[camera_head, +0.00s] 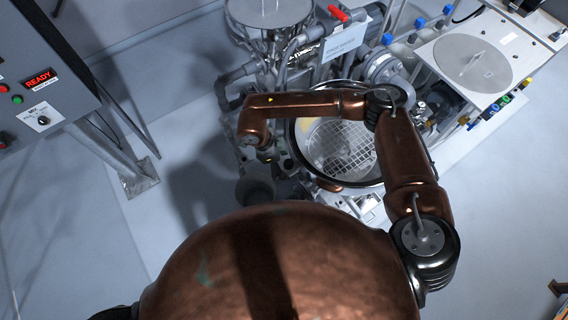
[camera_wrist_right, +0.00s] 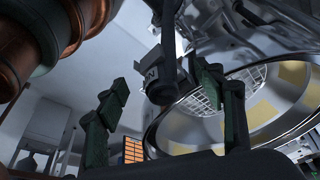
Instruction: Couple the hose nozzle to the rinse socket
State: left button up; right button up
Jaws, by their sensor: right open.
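My right arm reaches in from the right in the head view and bends left across the round hopper. Its gripper (camera_head: 257,166) hangs low at the left side of the hopper and is small and dark there. In the right wrist view the two dark fingers (camera_wrist_right: 168,92) stand wide apart, open. A dark cylindrical part (camera_wrist_right: 162,84) with a blunt end shows between and beyond them, not gripped; I cannot tell whether it is the hose nozzle. I cannot make out the rinse socket for certain in either view. My left gripper is not in view.
The open hopper (camera_head: 296,140) holds a wire grid (camera_head: 350,150). Pipes and a red-handled valve (camera_head: 338,14) crowd behind it. A white panel (camera_head: 512,42) with a round lid is at upper right. A READY control box (camera_head: 40,85) stands at left. Pale floor lies between.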

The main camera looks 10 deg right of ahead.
jog(key=p+v, duration=0.1)
jog(key=v, duration=0.3)
jog(key=shift+a+r, duration=0.15)
jog(key=shift+r, duration=0.1)
dwell(0.4)
jog(key=v, duration=1.2)
dwell(0.4)
